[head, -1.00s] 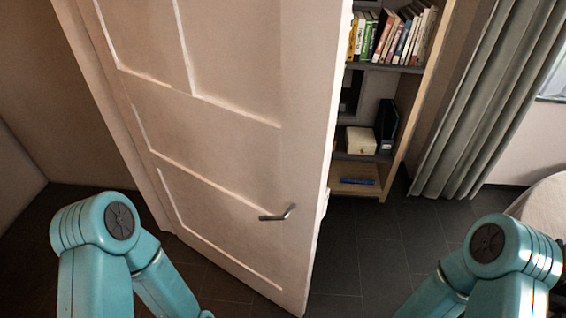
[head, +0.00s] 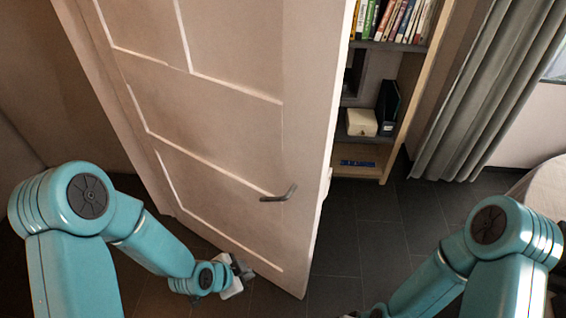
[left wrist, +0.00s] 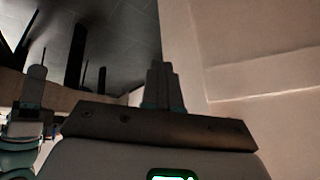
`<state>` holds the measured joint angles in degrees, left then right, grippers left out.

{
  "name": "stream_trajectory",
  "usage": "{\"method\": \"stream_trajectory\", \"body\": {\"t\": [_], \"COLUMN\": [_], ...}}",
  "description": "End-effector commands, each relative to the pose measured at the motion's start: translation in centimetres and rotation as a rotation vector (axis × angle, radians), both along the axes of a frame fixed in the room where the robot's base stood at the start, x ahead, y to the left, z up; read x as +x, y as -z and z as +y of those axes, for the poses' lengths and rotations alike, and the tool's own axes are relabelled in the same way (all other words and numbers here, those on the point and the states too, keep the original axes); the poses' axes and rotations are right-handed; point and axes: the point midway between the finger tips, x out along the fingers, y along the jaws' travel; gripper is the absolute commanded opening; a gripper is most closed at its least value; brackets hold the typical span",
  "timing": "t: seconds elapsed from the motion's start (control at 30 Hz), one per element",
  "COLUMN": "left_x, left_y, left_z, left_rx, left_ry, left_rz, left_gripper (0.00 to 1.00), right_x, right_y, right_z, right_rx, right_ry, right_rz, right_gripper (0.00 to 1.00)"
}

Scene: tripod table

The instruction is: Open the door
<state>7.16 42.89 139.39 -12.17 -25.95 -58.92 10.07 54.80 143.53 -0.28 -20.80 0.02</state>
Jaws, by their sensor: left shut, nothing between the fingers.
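The white panelled door (head: 225,140) stands at an angle, with its free edge facing right and a room visible past that edge. Its metal lever handle (head: 278,194) is on the lower right of the door face. My left gripper (head: 244,268) is low in front of the door, below and left of the handle and apart from it. In the left wrist view its fingers (left wrist: 163,86) are shut and empty, with the door surface (left wrist: 255,55) close on the right. My right arm comes in at the lower right; its gripper is largely cut off at the bottom edge.
A bookshelf (head: 398,95) with books and boxes stands beyond the door's free edge. A grey curtain (head: 490,90) hangs to its right, and a pale rounded surface (head: 546,195) is at the right edge. Dark tiled floor (head: 360,240) lies clear between my arms.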

Motion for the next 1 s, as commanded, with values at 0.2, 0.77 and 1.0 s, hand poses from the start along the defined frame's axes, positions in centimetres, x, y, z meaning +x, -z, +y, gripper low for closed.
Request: {"method": "stream_trajectory", "body": {"t": [0.2,0.77,1.0], "left_x": [10.4,8.5,12.4], "left_y": [-9.6,-26.0,-26.1], "left_z": [0.0,-2.1,-4.1], "left_rx": [0.303,0.452,0.451], "left_ry": [0.397,0.421,0.422], "left_rz": [-0.710,-1.346,-1.342], "left_gripper": [0.00,0.00,0.00], "right_x": [0.0,0.0,0.0], "right_y": [9.2,18.7,17.8], "right_z": [0.0,0.0,0.0], "right_rx": [0.000,0.000,0.000], "right_ry": [0.000,0.000,0.000], "right_rz": [0.001,0.000,0.000], "right_gripper": [0.43,0.43,0.43]}}
